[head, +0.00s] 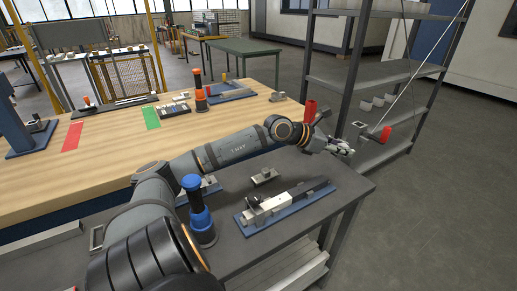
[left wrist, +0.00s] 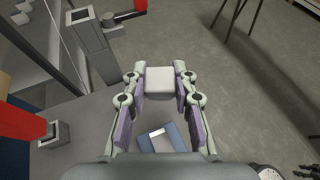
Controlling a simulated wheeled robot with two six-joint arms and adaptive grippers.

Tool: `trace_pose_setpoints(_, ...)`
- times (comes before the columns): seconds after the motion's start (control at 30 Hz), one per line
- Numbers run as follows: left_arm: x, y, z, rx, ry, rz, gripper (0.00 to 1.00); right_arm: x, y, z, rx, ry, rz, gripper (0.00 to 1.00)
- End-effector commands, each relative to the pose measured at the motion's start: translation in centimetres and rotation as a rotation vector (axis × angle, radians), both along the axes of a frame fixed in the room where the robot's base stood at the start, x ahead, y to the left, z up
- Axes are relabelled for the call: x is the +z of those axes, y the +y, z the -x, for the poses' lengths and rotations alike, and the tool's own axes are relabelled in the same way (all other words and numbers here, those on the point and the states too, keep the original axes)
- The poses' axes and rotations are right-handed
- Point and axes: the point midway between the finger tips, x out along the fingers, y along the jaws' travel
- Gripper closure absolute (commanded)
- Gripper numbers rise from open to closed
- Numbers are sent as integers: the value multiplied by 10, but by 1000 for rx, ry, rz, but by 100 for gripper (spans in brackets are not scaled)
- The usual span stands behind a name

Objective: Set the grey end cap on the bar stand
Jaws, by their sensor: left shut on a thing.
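My left gripper (head: 340,147) reaches out over the far right end of the dark table. In the left wrist view the gripper (left wrist: 160,83) is shut on a pale grey block, the grey end cap (left wrist: 160,82), held between its fingertips. In the head view the cap is too small to make out. A blue base with a light block and a dark bar (head: 316,188), seemingly the bar stand, lies on the table, below and left of the gripper. A blue patch with a pale strip (left wrist: 170,142) shows between the fingers.
A hollow square post (left wrist: 88,42) with a red handle stands ahead-left in the wrist view; another hollow square end (left wrist: 52,136) is at left. A blue-capped post (head: 198,215) and a small grey piece (head: 264,176) stand on the dark table. Grey shelving (head: 345,85) rises behind.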

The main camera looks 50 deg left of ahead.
Motion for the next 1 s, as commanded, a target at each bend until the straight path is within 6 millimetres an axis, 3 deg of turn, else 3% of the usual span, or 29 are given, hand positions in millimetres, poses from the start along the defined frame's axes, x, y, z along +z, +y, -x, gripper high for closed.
trace_pose_setpoints(0.17, -9, 20, 4, 3, 8, -6, 93, 7, 4, 2, -2, 3, -5, 60)
trace_pose_setpoints(0.37, -21, 65, 10, 10, 10, 1, 93, 38, 6, 3, -3, 5, -7, 60)
trace_pose_setpoints(0.47, -35, 93, 14, 13, 7, 5, 93, 48, 6, 4, -3, 7, -7, 60)
trace_pose_setpoints(0.6, -73, 116, 18, 9, 1, 6, 93, 40, 5, 4, -2, 7, -6, 60)
trace_pose_setpoints(0.7, -86, 128, 20, 7, 0, 4, 93, 39, 4, 5, -2, 7, -5, 60)
trace_pose_setpoints(1.0, -103, 140, 22, 3, 1, 3, 93, 37, 2, 4, -1, 7, -3, 60)
